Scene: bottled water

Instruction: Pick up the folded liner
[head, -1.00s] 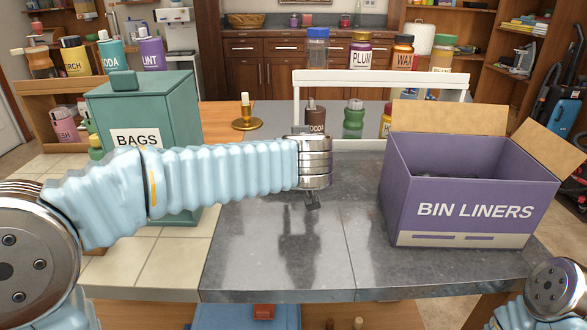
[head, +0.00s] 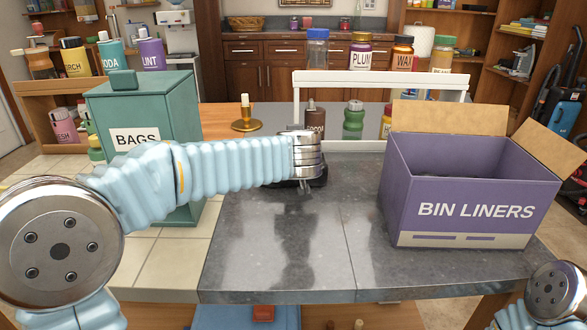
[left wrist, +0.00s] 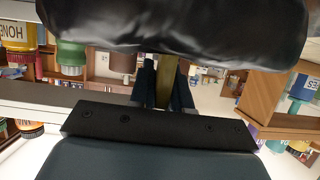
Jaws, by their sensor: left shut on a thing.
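The folded liner (left wrist: 175,22) is a glossy black bundle across the top of the left wrist view, at the fingers of my left gripper (left wrist: 167,85). My left gripper is shut on it; the exact grip is partly hidden. In the head view, the gripper (head: 305,187) is over the grey counter, left of the purple BIN LINERS box (head: 410,205). A dark part of the liner (head: 319,178) shows behind it there. My right gripper is out of view.
The green BAGS box (head: 180,120) stands at left, behind my arm. A white rack (head: 380,78) with several bottles stands behind the gripper. A brass candle holder (head: 246,124) is at the back. The front counter (head: 290,260) is clear.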

